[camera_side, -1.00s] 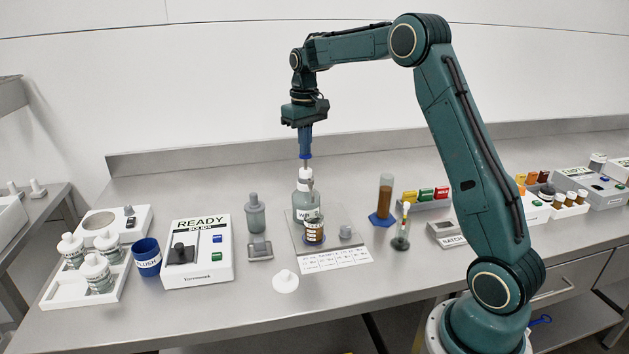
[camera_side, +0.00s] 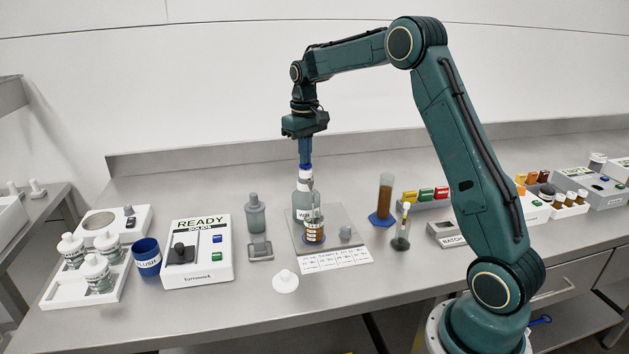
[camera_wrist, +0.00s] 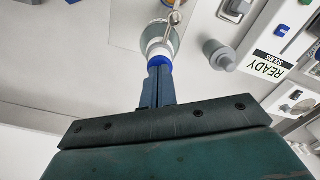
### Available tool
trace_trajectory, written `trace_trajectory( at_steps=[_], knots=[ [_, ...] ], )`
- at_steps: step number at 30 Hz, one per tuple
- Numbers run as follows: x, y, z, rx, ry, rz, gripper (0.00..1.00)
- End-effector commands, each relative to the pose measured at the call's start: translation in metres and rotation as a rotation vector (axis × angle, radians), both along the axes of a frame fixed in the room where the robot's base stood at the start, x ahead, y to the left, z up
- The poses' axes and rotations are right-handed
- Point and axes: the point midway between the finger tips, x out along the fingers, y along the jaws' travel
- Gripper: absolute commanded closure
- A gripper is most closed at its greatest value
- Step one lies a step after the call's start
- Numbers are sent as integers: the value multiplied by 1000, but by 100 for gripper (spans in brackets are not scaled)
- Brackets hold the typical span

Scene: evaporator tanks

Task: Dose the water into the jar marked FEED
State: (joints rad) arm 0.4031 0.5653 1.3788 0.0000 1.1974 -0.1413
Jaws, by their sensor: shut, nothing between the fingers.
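The water bottle (camera_side: 302,207), a pale bottle-top dispenser partly lettered "WA", stands on a glass-like plate. Its blue plunger head (camera_side: 305,166) is low, close above the white collar. My gripper (camera_side: 305,160) is shut and empty, pointing straight down with its fingertips on the plunger head. In the wrist view my fingers (camera_wrist: 160,72) meet the blue head (camera_wrist: 160,60), and a thin spout (camera_wrist: 173,18) reaches out beyond it. An amber jar (camera_side: 313,234) with a white label stands in front of the bottle, below the spout. Its lettering is too small to read, and its contents are hidden.
A printed card (camera_side: 335,260) and a round white stopper (camera_side: 285,281) lie in front. A grey bottle (camera_side: 255,215) and the READY box (camera_side: 197,252) are to the left.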

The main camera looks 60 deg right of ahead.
Motion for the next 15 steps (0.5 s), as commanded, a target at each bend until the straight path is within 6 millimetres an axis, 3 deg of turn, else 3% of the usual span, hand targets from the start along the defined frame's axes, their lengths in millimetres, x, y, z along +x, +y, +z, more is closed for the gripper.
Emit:
trace_trajectory(
  at_steps=[15],
  knots=[
    [0, 0, 21, 0, -1, 0, 100]
  ],
)
